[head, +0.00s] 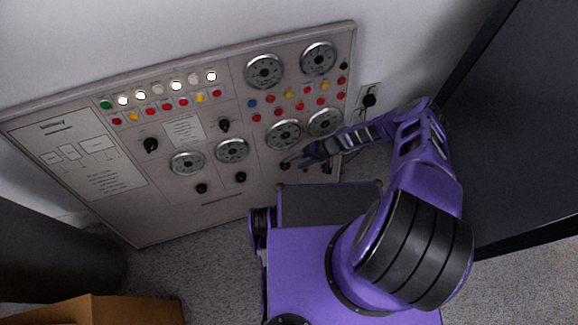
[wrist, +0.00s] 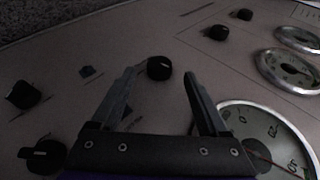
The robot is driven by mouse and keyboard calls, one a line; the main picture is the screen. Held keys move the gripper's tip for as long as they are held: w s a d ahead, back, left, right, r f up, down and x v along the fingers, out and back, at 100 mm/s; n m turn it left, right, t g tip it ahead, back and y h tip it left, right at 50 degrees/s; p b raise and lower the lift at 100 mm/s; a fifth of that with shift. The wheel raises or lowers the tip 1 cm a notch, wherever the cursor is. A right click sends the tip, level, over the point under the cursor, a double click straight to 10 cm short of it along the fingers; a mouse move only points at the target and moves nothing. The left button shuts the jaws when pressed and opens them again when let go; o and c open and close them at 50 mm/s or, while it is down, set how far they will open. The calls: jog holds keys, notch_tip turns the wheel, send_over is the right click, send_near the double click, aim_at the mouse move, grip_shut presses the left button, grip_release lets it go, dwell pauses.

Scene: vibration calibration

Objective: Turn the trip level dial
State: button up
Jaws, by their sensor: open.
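A small black knob (wrist: 159,68) shows between my fingertips in the wrist view, slightly beyond them; I cannot tell whether they touch it. It appears to be the black knob (head: 285,166) low on the panel in the head view, below a round gauge (head: 283,135). My gripper (head: 300,160) is open beside this knob in the head view; both spread fingers (wrist: 160,82) show in the wrist view. Labels are too small to read, so I cannot tell for certain which knob is the trip level dial.
The grey panel (head: 120,218) leans against the wall, with several lamps, buttons and gauges. Two other black knobs (wrist: 22,95) and (wrist: 42,155) lie left of my fingers. A large gauge (wrist: 265,135) is close to the right finger. A cardboard box (head: 95,310) stands at lower left.

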aim_at(287, 166)
jog(key=shift+b+x, duration=0.35)
jog(key=shift+x, duration=1.8)
jog(key=shift+c, duration=0.3)
